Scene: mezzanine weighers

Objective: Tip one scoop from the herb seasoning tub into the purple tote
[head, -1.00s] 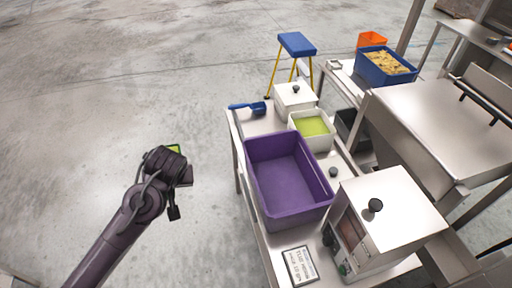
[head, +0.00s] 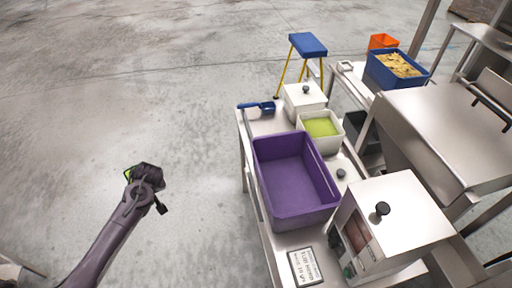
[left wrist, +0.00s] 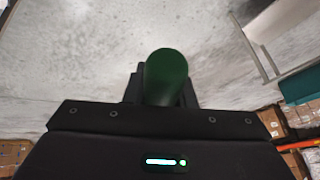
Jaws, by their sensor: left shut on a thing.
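The purple tote (head: 262,180) stands open on the steel table, and its visible inside looks empty. Behind it is a white tub (head: 305,135) of light green seasoning (head: 321,127). My left gripper (head: 147,178) is out over the bare floor, left of the table and apart from the tote. It is shut on a green-handled tool, whose dark green rounded end (left wrist: 166,72) shows in the left wrist view. In the head view only a small bright green patch (head: 128,173) shows beside the gripper; the rest is hidden. My right gripper is out of view.
A blue scoop (head: 265,107) lies at the table's back left. A white lidded box (head: 303,101) stands beside it, and a weigher (head: 395,215) stands right of the tote. A framed label (head: 305,266) lies in front. A blue stool (head: 308,44) stands behind. The floor at left is clear.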

